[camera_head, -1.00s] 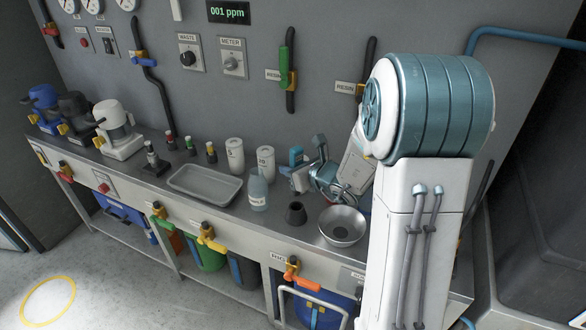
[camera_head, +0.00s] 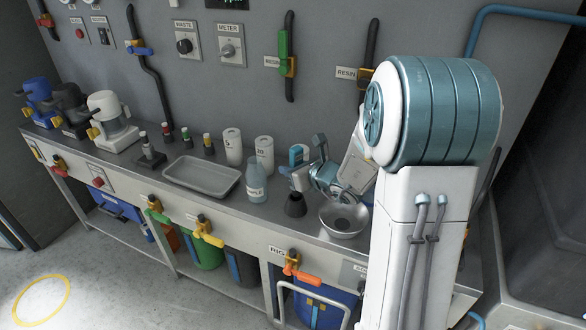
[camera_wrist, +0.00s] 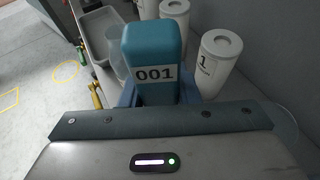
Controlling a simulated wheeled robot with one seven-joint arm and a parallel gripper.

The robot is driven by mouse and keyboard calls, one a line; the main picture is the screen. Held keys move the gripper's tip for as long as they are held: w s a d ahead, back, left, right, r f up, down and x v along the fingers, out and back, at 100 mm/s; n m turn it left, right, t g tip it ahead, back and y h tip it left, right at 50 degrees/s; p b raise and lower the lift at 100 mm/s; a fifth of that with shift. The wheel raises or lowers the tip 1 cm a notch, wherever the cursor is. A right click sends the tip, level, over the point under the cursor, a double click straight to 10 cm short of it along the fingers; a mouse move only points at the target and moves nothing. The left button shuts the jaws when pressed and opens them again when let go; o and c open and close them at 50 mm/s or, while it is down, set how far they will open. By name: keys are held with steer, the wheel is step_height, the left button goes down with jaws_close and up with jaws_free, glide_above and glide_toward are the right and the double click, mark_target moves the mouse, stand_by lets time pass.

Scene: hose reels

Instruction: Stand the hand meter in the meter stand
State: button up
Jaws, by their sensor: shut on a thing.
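The hand meter (camera_head: 297,154) has a teal top and a pale lower part. In the wrist view the teal block (camera_wrist: 153,48) carries a "001" label. My gripper (camera_head: 305,172) is shut on it and holds it roughly upright. A dark, cone-shaped holder (camera_head: 295,206), which looks like the meter stand, is on the bench just below the meter. The meter's lower end is right over or at the holder's top; I cannot tell whether it touches or is inside. The holder is hidden in the wrist view.
A metal bowl (camera_head: 343,219) stands close on the right of the holder. A sample bottle (camera_head: 256,184) is on its left, with two white canisters (camera_head: 233,146) (camera_head: 264,154) behind. A grey tray (camera_head: 201,178) lies farther left. Valve handles stick out along the bench front.

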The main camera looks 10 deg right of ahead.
steer(key=shift+f+b, duration=2.25)
steer(key=shift+b, duration=0.1)
steer(key=o, duration=1.1)
steer(key=shift+c, duration=0.2)
steer(key=p+v, duration=0.1)
steer(key=v, duration=1.2)
steer(key=shift+s+d+p, duration=0.2)
steer(key=shift+s+p, duration=0.15)
steer(key=shift+p, duration=0.05)
steer(key=shift+r, duration=0.1)
